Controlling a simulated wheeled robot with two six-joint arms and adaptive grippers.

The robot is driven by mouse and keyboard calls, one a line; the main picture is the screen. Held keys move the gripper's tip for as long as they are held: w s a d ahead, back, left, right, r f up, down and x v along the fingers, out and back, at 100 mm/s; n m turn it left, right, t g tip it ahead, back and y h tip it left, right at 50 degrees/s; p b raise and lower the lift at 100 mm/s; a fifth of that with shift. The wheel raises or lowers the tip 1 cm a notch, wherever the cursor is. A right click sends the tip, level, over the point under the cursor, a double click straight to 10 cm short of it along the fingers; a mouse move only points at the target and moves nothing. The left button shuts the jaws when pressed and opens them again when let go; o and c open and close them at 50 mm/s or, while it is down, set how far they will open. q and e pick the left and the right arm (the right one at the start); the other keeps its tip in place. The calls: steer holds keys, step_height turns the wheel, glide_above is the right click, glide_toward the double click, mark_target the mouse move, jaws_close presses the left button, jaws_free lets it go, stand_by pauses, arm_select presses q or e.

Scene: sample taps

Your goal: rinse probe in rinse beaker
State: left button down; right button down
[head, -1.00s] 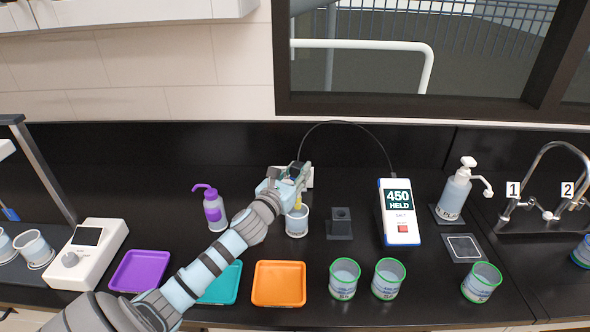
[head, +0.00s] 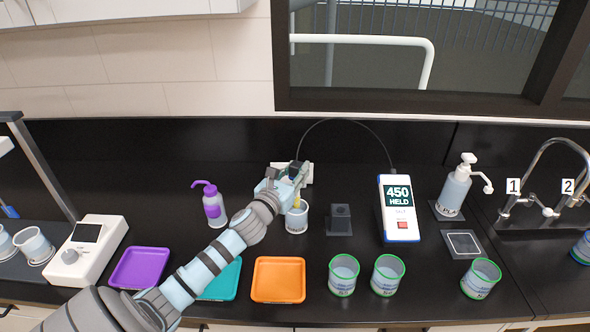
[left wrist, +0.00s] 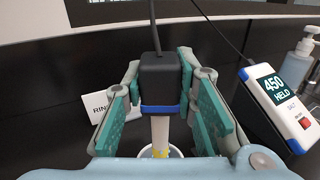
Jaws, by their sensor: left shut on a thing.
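My left gripper (head: 290,182) is shut on the probe, which has a dark cap with a cable, a blue band and a pale yellowish body. The probe (left wrist: 160,92) stands between the teal finger pads in the left wrist view. The rinse beaker (head: 297,220) is a small white-rimmed cup on the counter right below it. The probe's lower end is at or inside the beaker's mouth; its tip is hidden. A label card (left wrist: 112,106) reading "RIN..." stands behind, partly covered by a finger. My right gripper is not in view.
The meter (head: 398,209) reads 450 HELD, with the probe's cable running to it. A dark holder block (head: 340,221) stands right of the beaker. A purple-capped wash bottle (head: 213,207) stands left. Orange (head: 278,280) and purple (head: 140,268) trays and green-rimmed beakers (head: 343,275) line the front.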

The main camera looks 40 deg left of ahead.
arm_select(q)
steer(key=shift+w+f, duration=0.1)
steer(key=shift+f, duration=0.3)
steer(key=shift+f+b, duration=2.65)
steer(key=shift+f, duration=0.75)
steer(key=shift+r, duration=0.1)
